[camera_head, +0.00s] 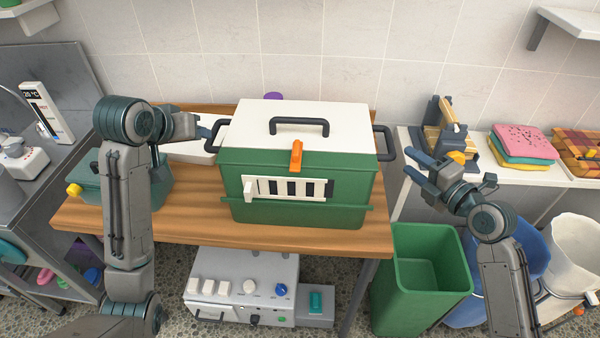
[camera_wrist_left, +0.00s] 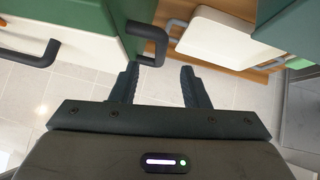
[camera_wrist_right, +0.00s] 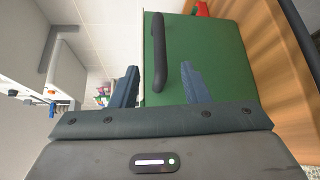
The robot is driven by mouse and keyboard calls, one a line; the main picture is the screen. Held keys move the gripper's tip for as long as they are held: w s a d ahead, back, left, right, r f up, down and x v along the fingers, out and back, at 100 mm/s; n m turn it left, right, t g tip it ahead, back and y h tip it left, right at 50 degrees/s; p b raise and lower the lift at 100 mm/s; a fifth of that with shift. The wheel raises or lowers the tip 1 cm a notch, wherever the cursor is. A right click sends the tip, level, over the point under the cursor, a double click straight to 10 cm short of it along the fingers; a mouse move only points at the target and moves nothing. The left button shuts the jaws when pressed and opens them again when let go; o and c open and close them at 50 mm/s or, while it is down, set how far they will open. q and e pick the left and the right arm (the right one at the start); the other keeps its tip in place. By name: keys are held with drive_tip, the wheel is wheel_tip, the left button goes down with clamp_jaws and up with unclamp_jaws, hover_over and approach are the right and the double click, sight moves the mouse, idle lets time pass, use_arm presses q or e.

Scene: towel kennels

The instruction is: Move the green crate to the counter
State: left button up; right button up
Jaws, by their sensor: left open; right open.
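The green crate (camera_head: 300,179) stands upright on a wooden table (camera_head: 180,222). It has a white lid with a dark top handle, an orange latch, a slotted white front panel and dark side handles. My left gripper (camera_head: 210,128) is open at the crate's left handle (camera_head: 221,126); in the left wrist view that handle (camera_wrist_left: 149,45) lies just ahead of the fingertips. My right gripper (camera_head: 413,164) is open, right of the right handle (camera_head: 384,142). In the right wrist view that handle (camera_wrist_right: 158,52) shows between the fingers; I cannot tell whether they touch it.
A white counter (camera_head: 480,168) at the right holds stacked towels (camera_head: 524,145) and a wooden-block holder. A green bin (camera_head: 420,270) and blue and white bins stand below. A teal box (camera_head: 125,180) sits left on the table. A grey appliance (camera_head: 240,285) is underneath.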

sight(212, 139)
use_arm(q)
drive_tip(key=x, duration=0.9)
drive_tip(key=shift+w+f, duration=0.2)
use_arm(e)
drive_tip(key=x, duration=0.9)
drive_tip(key=shift+w, duration=0.2)
drive_tip(key=shift+a+f, duration=0.1)
use_arm(q)
clamp_jaws()
use_arm(e)
clamp_jaws()
use_arm(q)
drive_tip(key=shift+r, duration=0.1)
